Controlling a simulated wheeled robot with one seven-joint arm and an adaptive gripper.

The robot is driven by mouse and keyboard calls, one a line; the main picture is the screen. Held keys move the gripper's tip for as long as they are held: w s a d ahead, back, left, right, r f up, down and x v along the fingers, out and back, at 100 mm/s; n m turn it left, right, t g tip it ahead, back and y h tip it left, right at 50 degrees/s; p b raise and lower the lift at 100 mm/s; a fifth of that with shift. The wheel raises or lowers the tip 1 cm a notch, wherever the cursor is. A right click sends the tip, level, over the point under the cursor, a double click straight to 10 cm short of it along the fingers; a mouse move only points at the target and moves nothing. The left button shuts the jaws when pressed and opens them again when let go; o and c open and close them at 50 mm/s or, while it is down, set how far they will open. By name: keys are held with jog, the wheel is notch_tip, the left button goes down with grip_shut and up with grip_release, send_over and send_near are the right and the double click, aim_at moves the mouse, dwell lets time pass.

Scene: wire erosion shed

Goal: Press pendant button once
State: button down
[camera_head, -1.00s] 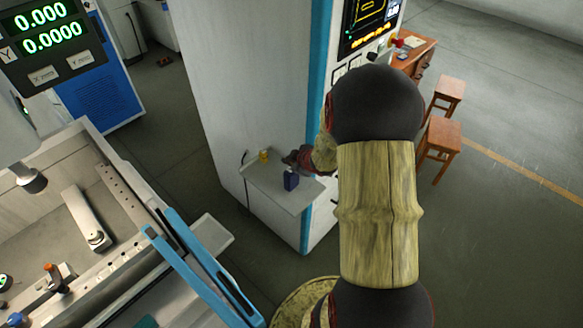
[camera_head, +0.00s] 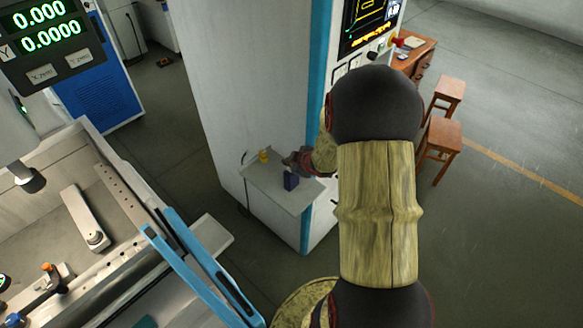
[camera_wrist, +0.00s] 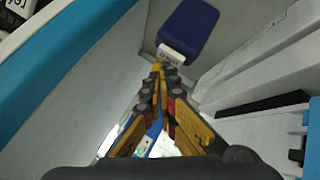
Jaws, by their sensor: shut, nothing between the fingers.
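My gripper (camera_wrist: 158,70) is shut, with its yellow fingertips together and nothing between them. In the wrist view the tips are just below the white end of a dark blue block (camera_wrist: 188,28); I cannot tell whether they touch it. In the head view this seems to be the small dark blue block (camera_head: 291,181) on a pale shelf (camera_head: 268,192), and my gripper (camera_head: 290,161) is close above and behind it, partly hidden by my arm. I cannot make out a pendant or its button for certain.
A small yellow thing (camera_head: 263,156) stands on the shelf's back left. The shelf is fixed to a tall white cabinet (camera_head: 245,90) with a blue edge strip. A machine tank with blue rails (camera_head: 190,250) is at the left. Stools (camera_head: 440,135) stand on open floor at the right.

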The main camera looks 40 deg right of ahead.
jog(key=shift+f+b, duration=0.35)
jog(key=shift+f, duration=0.05)
dwell(0.4)
jog(key=shift+r, duration=0.15)
jog(key=shift+r+p, duration=0.7)
jog(key=shift+p, duration=0.15)
notch_tip(320, 180, up, 5)
jog(key=p, duration=0.4)
jog(key=shift+p, duration=0.35)
dwell(0.6)
